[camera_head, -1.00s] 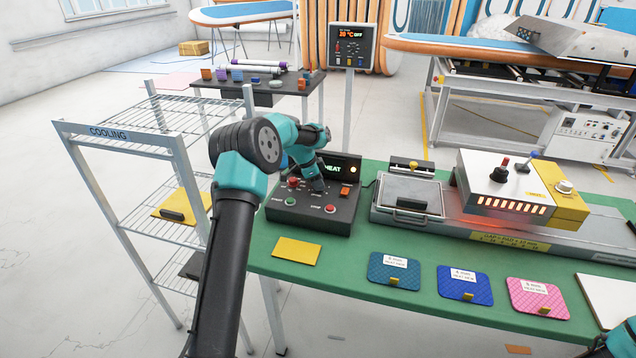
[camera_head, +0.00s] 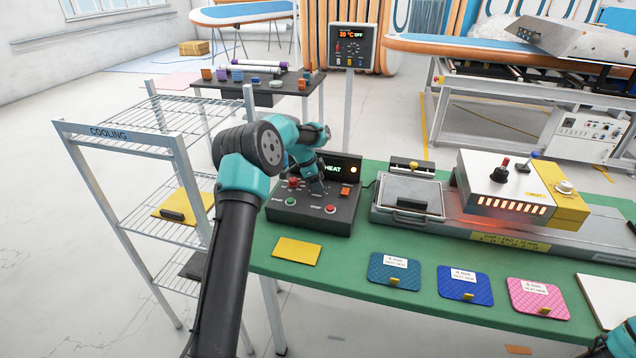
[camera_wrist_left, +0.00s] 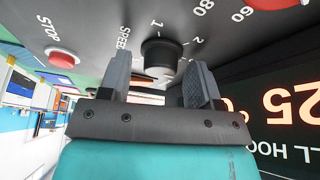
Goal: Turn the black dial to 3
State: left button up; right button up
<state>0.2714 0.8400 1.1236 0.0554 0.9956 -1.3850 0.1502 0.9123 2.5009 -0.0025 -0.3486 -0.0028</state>
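The black dial (camera_wrist_left: 162,52) shows in the left wrist view on the dark control box (camera_head: 345,222), with the word SPEED beside it and the numbers 1 and 2 near its rim. I cannot tell clearly where its pointer stands. My left gripper (camera_wrist_left: 158,72) is open, its two fingers on either side of the dial and close to it; I cannot tell whether they touch it. In the head view my left gripper (camera_head: 316,187) is over the control box and hides the dial. My right gripper is out of view; only a bit of the right arm shows at the lower right corner.
The red STOP button (camera_wrist_left: 62,58) is near the dial. A lit display (camera_wrist_left: 290,105) stands close to the right finger. A heat press (camera_head: 500,185) is right of the box, a wire rack (camera_head: 130,150) left. Several coloured pads, including a yellow one (camera_head: 297,250), lie on the green table.

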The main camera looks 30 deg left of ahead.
pick_arm(q)
jog(key=v, duration=1.7)
jog(key=shift+r, duration=0.2)
